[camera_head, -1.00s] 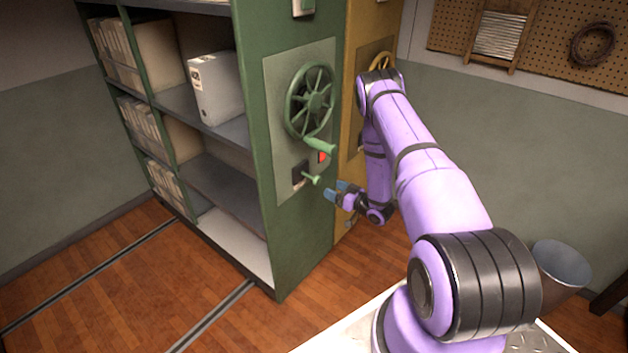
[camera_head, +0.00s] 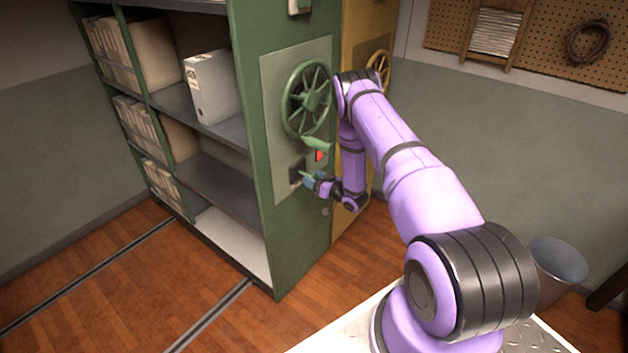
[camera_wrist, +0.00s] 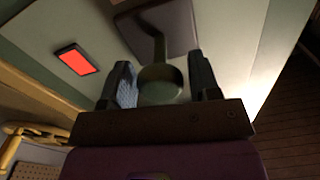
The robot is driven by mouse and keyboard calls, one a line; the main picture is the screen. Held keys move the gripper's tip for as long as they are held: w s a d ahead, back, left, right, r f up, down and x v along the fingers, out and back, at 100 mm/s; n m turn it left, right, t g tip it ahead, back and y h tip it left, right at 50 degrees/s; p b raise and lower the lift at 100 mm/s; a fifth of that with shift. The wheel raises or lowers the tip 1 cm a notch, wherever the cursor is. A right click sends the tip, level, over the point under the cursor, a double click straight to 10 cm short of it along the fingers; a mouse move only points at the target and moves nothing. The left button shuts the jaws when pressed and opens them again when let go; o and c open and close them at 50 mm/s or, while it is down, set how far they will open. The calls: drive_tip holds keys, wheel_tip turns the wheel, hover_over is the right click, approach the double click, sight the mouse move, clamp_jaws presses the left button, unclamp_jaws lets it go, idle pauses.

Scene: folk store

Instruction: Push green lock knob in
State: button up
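The green lock knob (camera_wrist: 160,84) is a round ball on a stem that comes out of a dark plate (camera_head: 297,171) on the end panel of the green shelf unit (camera_head: 285,225). In the wrist view it lies between the two fingers of my gripper (camera_wrist: 160,86), with a gap showing on each side. In the head view my gripper (camera_head: 310,181) is at the knob and mostly hides it. My gripper looks open around the knob. Whether the palm touches it cannot be told.
A green spoked handwheel (camera_head: 306,98) with a green crank handle (camera_head: 317,144) is above the knob. A lit red indicator (camera_head: 319,155) is close beside, also in the wrist view (camera_wrist: 76,60). A yellow unit with a yellow wheel (camera_head: 379,68) stands behind.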

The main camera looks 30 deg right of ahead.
sight(306, 174)
drive_tip(key=c, duration=0.9)
drive_tip(key=shift+x, duration=1.7)
drive_tip(key=shift+c, duration=0.2)
drive_tip(key=shift+r, duration=0.1)
drive_tip(key=o, duration=1.3)
drive_tip(key=shift+w, duration=0.1)
drive_tip(key=v, duration=1)
drive_tip(key=shift+s, duration=0.4)
drive_tip(key=shift+d, duration=0.15)
